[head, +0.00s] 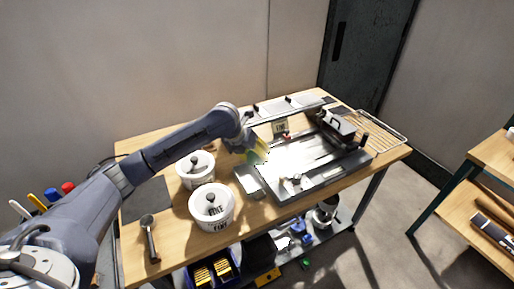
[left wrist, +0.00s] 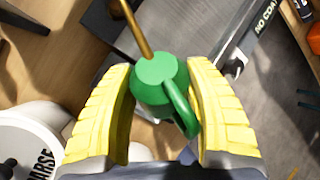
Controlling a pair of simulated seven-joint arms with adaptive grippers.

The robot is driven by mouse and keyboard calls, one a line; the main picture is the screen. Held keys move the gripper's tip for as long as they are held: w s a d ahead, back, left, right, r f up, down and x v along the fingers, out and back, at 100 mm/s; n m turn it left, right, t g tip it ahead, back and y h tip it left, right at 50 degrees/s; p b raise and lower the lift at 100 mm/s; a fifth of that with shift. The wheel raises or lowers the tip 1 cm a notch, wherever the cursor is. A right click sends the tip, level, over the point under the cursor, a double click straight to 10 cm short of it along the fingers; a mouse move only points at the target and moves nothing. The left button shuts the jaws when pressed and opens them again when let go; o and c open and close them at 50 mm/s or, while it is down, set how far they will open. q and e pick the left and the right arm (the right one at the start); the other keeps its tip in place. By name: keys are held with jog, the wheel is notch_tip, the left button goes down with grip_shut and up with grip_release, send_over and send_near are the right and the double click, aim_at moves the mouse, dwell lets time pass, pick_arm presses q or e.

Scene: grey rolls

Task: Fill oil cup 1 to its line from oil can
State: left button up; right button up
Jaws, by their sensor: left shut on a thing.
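The oil can (left wrist: 158,80) is green with a handle and a thin brass spout. In the left wrist view it sits between the yellow fingers of my left gripper (left wrist: 160,95), which is shut on it. The spout points to the top of that view. In the head view my left gripper (head: 258,150) is above the near left corner of the grey machine (head: 318,160), and the can shows only as a small green patch. I cannot make out oil cup 1 or its line. My right gripper is not in view.
Two white lidded pots stand left of the machine: the front one (head: 211,208) reads FINE, the other (head: 195,168) is behind it. A scoop (head: 150,240) lies at the table's left front. A wire rack (head: 380,128) is at the right end. Bare wood (head: 180,245) shows in front.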

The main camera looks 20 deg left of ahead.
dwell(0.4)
pick_arm(q)
jog(key=shift+f+t, duration=0.4)
jog(key=shift+f, duration=0.1)
jog(key=shift+w+f+m+t+y, duration=0.1)
jog(key=shift+f+m+t+y, duration=0.2)
jog(key=shift+t, duration=0.4)
jog(key=shift+w+f+m+t+y, duration=0.1)
jog(key=shift+f+m+t+y, duration=0.15)
jog(key=shift+t, duration=0.45)
jog(key=shift+w+a+m+t+y, duration=0.1)
jog(key=shift+w+a+m+t, duration=0.1)
jog(key=shift+w+t, duration=0.4)
jog(key=shift+w+a+m+t+y, duration=0.1)
jog(key=shift+w+m+t, duration=0.1)
jog(key=shift+t, duration=0.75)
jog(key=shift+w+a+m+t+y, duration=0.15)
jog(key=shift+w+t, duration=0.25)
jog(key=shift+t, duration=0.35)
